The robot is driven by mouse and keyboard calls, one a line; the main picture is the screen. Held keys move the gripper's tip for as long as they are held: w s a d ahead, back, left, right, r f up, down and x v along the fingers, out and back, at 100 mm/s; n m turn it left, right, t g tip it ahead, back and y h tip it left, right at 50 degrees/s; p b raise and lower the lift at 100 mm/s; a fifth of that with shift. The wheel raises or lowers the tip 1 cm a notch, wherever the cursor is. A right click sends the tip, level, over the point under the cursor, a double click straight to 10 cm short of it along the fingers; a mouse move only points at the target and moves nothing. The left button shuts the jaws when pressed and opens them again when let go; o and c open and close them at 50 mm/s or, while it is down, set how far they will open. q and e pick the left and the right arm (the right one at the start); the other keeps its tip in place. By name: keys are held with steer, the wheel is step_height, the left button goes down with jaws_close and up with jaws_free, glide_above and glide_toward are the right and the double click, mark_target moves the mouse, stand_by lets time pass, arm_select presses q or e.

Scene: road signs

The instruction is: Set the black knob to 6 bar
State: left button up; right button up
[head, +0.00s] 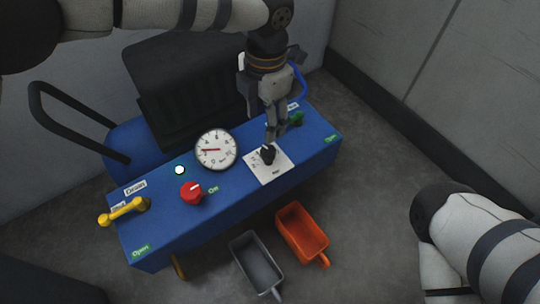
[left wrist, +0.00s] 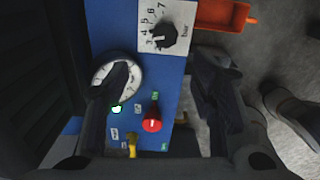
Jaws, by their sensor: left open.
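The black knob (head: 267,154) sits on a white scale plate (head: 270,171) on top of the blue unit. In the left wrist view the knob (left wrist: 163,36) shows with numbers from 3 to 7 and "bar" around it; its exact setting is too small to read. My left gripper (head: 271,143) points down close above the knob. Its fingers (left wrist: 152,98) are spread and empty in the left wrist view, with the knob toward the top of the picture. Contact with the knob cannot be told. A round gauge (head: 216,150) has a red needle pointing left.
A red knob (head: 190,192) marked "On" and a lit green lamp (head: 180,170) sit left of the plate. Grey (head: 257,265) and orange (head: 302,232) bins stand in front.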

mark_target(268, 149)
arm_select(q)
steer(key=f+b, duration=0.1)
steer(key=f, duration=0.2)
steer(key=f+b, duration=0.1)
steer(key=f, duration=0.3)
steer(key=f+b, duration=0.2)
steer(key=f, duration=0.2)
steer(key=shift+w+d, duration=0.1)
steer(key=shift+d, duration=0.3)
arm_select(e)
steer(key=f, duration=0.1)
steer(key=s+f, duration=0.1)
steer(key=f+g, duration=0.1)
steer(key=shift+s+f, duration=0.1)
steer(key=shift+s, duration=0.2)
arm_select(q)
steer(key=c, duration=1.1)
steer(key=shift+c, duration=0.2)
steer(key=m, duration=1.1)
arm_select(e)
steer(key=shift+f, duration=0.1)
arm_select(q)
steer(key=shift+m, duration=0.3)
